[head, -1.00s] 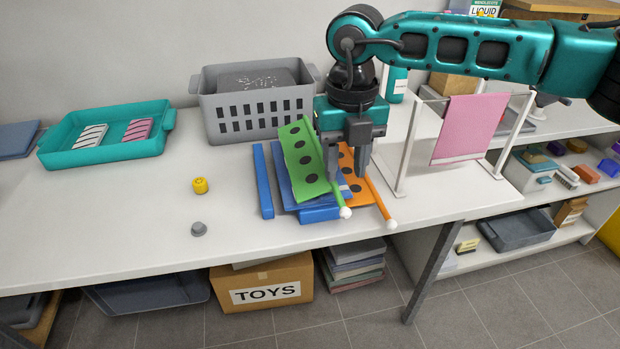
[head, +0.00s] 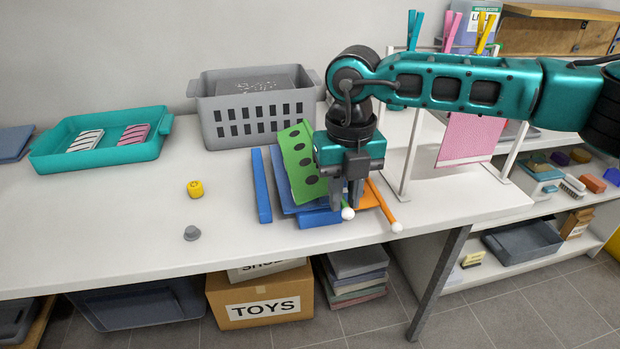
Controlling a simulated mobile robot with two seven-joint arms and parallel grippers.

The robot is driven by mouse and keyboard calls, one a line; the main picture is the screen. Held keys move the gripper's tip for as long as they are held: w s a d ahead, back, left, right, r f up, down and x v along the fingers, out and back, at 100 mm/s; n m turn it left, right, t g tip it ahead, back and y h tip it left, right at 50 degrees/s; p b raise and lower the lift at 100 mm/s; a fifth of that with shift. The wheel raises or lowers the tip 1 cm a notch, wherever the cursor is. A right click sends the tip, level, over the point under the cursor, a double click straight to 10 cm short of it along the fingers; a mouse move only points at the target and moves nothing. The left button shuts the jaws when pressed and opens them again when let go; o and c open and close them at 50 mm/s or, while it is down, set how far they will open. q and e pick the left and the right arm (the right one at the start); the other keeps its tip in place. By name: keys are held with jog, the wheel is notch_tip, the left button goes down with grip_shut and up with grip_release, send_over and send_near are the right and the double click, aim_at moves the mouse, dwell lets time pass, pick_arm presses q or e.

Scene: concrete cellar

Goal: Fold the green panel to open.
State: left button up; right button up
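The green panel (head: 296,160) with dark dots stands tilted up over a blue base (head: 319,218) on the table. A rod with a white ball end (head: 348,213) runs along its right side. An orange panel (head: 369,199) lies to its right, with an orange rod (head: 384,205) also ending in a white ball. My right gripper (head: 346,205) points down over the right edge of the green panel, at its rod. Its fingers hide part of both panels, and I cannot tell whether they grip the rod. My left gripper is not in view.
A blue bar (head: 262,186) lies left of the base. A grey basket (head: 258,110) stands behind, and a teal tray (head: 98,152) is at the left. A yellow piece (head: 195,188) and a grey knob (head: 192,233) lie on otherwise clear table. A pink cloth (head: 468,138) hangs on a rack at right.

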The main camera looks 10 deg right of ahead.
grip_shut()
jog(key=shift+a+r+p, duration=0.45)
jog(key=shift+a+r, duration=0.35)
jog(key=shift+r, duration=0.15)
jog(key=shift+s+a+r+p, duration=0.15)
jog(key=shift+a+r, duration=0.15)
jog(key=shift+a, duration=0.2)
jog(key=shift+w+a+r+p, duration=0.15)
jog(key=shift+a+r, duration=0.15)
jog(key=shift+a, duration=0.15)
jog(key=shift+s+a, duration=0.1)
